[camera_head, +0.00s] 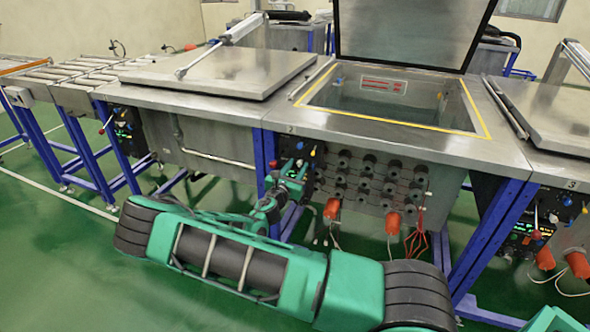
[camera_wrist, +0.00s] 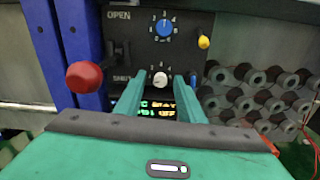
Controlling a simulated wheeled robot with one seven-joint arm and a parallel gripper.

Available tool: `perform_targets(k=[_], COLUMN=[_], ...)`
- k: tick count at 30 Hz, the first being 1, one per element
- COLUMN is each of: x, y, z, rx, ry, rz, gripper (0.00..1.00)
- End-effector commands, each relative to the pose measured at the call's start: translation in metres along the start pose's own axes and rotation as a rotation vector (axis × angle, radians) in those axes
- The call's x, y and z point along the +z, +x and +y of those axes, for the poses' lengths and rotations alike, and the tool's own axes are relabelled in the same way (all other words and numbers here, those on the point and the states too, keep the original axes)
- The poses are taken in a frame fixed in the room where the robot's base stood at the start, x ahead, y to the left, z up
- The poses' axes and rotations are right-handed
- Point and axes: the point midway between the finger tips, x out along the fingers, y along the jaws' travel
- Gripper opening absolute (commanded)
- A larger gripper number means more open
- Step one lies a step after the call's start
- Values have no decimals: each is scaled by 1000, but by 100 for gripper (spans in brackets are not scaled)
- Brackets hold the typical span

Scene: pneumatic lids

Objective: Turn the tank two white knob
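The white knob (camera_wrist: 160,79) is on the lower middle of a dark control panel (camera_wrist: 185,60) in the wrist view, below a blue numbered dial (camera_wrist: 165,28). My gripper (camera_wrist: 158,86) is open. Its two teal fingers appear on either side of the white knob, with a visible gap on each side; whether the tips reach its depth I cannot tell. In the head view my gripper (camera_head: 292,172) is at the panel under the edge of tank two (camera_head: 385,118), whose lid (camera_head: 415,30) stands raised. The white knob is not clear there.
A red ball-ended lever (camera_wrist: 84,78) stands left of the knob, beside OPEN and SHUT labels. A yellow knob (camera_wrist: 204,42) is at upper right. A lit display (camera_wrist: 160,110) is partly hidden by the fingers. Blue frame legs (camera_wrist: 72,45) are left; several round fittings (camera_wrist: 255,95) are right.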

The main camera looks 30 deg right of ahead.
Motion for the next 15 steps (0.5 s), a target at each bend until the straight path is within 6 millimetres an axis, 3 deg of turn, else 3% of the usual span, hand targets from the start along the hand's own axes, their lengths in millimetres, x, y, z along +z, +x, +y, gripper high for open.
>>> perform_targets(k=[2, 3, 7, 15], x=[0, 0, 0, 0], y=[0, 0, 0, 0], z=[0, 0, 0, 0], rx=[0, 0, 0, 0], ry=[0, 0, 0, 12], rz=[0, 0, 0, 0], gripper=[35, 31, 0, 0])
